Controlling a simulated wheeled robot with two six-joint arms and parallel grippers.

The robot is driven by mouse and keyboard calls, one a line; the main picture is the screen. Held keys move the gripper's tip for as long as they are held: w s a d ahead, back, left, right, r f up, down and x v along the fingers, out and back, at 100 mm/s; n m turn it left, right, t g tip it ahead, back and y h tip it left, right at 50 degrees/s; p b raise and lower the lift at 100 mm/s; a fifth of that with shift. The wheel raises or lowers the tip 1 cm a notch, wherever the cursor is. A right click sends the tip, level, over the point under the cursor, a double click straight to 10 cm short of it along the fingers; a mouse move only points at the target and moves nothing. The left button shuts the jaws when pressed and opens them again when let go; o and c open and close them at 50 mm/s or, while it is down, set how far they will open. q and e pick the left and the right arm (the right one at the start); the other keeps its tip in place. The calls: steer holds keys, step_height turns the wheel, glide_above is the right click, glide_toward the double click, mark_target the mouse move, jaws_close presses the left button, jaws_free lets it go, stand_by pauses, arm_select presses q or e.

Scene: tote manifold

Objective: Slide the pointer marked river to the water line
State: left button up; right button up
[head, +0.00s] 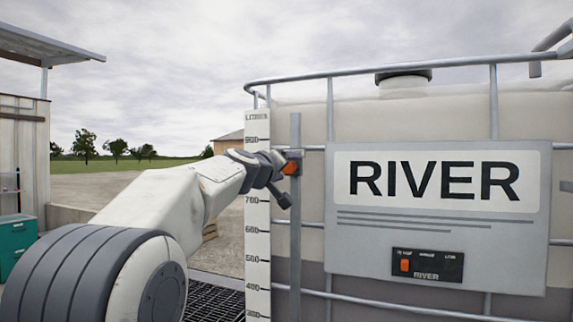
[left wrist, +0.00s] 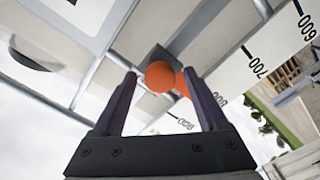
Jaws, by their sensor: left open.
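The tote marked RIVER has a large sign (head: 435,190) on its front. Its pointer (head: 290,168), an orange knob on a grey slider, sits on a vertical rail (head: 295,240) beside the white litre scale (head: 257,215), near the 800 level. The water line (head: 312,261) shows as a change from pale to darker grey, near the 500 mark. My left gripper (head: 283,177) is at the pointer, partly hiding the scale. In the left wrist view my open left gripper (left wrist: 159,74) has the orange round knob (left wrist: 160,77) between its fingertips; contact is unclear.
Metal cage bars (head: 330,110) cross the tote's front. A dark grating (head: 215,290) lies left of the scale's foot. A teal box (head: 18,245) stands far left. The rail below the pointer looks clear.

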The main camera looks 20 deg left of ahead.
arm_select(q)
jaws_close()
stand_by(1.4)
